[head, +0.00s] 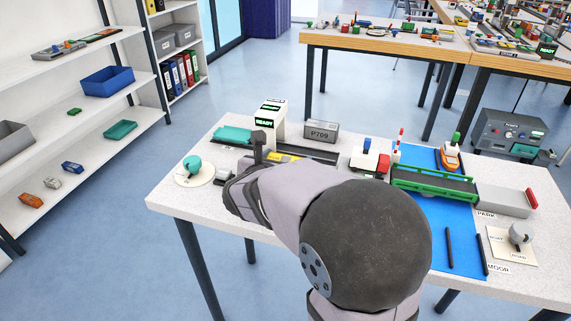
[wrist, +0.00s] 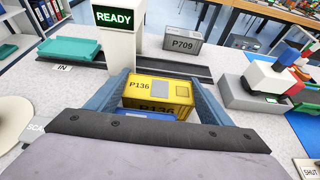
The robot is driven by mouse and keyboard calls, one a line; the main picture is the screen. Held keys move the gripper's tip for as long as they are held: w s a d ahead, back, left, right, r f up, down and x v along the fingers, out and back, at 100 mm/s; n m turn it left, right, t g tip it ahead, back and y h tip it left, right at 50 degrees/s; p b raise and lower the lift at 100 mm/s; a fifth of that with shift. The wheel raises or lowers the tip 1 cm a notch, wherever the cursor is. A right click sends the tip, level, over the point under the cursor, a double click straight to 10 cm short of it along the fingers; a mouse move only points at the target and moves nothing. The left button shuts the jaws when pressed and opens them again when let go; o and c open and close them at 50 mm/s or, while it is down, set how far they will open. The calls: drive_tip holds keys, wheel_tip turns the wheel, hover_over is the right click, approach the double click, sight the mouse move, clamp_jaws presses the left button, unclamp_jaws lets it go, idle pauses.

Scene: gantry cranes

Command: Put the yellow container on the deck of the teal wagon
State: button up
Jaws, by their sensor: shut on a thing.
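The yellow container marked P136 (wrist: 158,88) is between the two fingers of my gripper (wrist: 158,86), which is shut on it. In the head view only a yellow strip of the container (head: 284,156) shows past my arm, and my gripper (head: 262,150) is mostly hidden. I cannot tell whether the container touches what is under it. The teal wagon (head: 233,135) stands on the dark track at the table's left, beside the white READY gate. It also shows in the wrist view (wrist: 72,48), left of and beyond my gripper, near the IN label. Its deck looks empty.
The white READY gate (head: 270,119) stands between the wagon and my gripper. A grey P709 container (head: 321,131) is behind the track. A red, white and blue vehicle (head: 369,157) and a green bridge (head: 434,183) are to the right. A teal-knobbed dial (head: 194,171) sits front left.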

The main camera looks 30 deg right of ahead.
drive_tip(key=shift+r, duration=0.15)
wheel_tip(320, 180, up, 18)
drive_tip(key=p, duration=0.7)
drive_tip(key=w+p, duration=0.1)
drive_tip(key=w, duration=0.2)
drive_tip(key=w+a+p, duration=0.1)
drive_tip(key=w+p, duration=0.1)
drive_tip(key=w, duration=0.2)
drive_tip(key=w+a+p, duration=0.1)
drive_tip(key=w+p, duration=0.1)
drive_tip(key=w, duration=0.1)
drive_tip(key=shift+w+a, duration=0.25)
drive_tip(key=shift+w, duration=0.15)
drive_tip(key=p, duration=0.5)
hover_over(234, 134)
wheel_tip(234, 134, down, 5)
drive_tip(key=shift+f, duration=0.5)
drive_tip(key=shift+w+f, duration=0.1)
drive_tip(key=shift+f, duration=4.9)
